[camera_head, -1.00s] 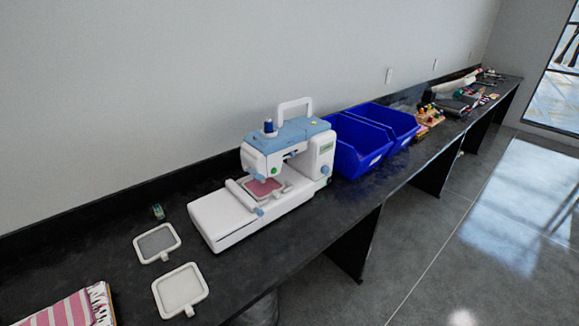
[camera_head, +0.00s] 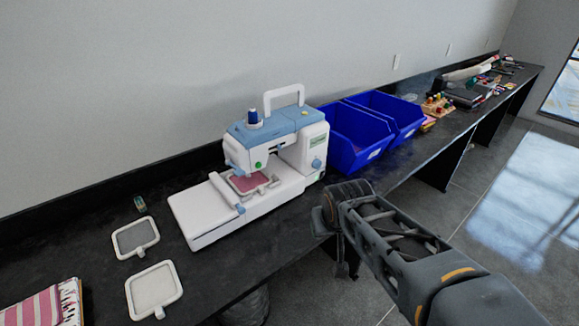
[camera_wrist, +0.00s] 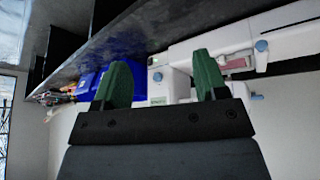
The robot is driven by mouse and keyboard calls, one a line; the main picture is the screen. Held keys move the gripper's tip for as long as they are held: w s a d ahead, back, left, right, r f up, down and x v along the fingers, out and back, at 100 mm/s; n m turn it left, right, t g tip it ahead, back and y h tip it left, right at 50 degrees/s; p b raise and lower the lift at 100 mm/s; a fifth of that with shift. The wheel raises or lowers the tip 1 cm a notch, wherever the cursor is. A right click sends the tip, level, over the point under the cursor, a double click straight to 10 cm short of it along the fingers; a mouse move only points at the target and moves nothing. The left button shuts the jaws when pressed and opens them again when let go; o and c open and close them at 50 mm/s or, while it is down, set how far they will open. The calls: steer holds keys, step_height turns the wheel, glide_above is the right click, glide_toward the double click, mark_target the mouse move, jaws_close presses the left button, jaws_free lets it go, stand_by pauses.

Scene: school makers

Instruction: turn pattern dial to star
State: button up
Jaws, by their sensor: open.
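The white and blue sewing machine (camera_head: 250,195) stands on the black counter, left of my gripper. A blue dial (camera_head: 316,164) sits on its right front panel, below a small green label (camera_head: 318,141). The dial's symbols and setting are too small to read. In the wrist view the machine appears upside down, and the dial (camera_wrist: 157,77) shows between the fingertips. My gripper (camera_wrist: 161,78) is open and empty, its two green fingers apart and pointing toward the machine. In the head view my arm reaches in from the lower right; the fingers cannot be made out there.
Two blue bins (camera_head: 352,150) stand right of the machine. Two flat hoops, one grey (camera_head: 135,237) and one white (camera_head: 153,289), lie at left near a striped cloth (camera_head: 35,308). The black counter (camera_head: 215,285) has bare room in front of the machine.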

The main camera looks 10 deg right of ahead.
steer(key=w+d+f+t+h+b, duration=0.1)
steer(key=w+d+t+b, duration=0.25)
steer(key=w+d, duration=0.4)
steer(key=w+d+f+t+h+b, duration=0.15)
steer(key=w+d+t, duration=0.25)
steer(key=w, duration=0.7)
steer(key=n+t+y+b, duration=0.4)
steer(key=n+y+b, duration=0.15)
steer(key=y, duration=0.45)
glide_toward(319, 165)
steer(key=x, duration=0.9)
steer(key=shift+s+p, duration=0.1)
steer(key=shift+p, duration=0.3)
steer(key=c, duration=0.9)
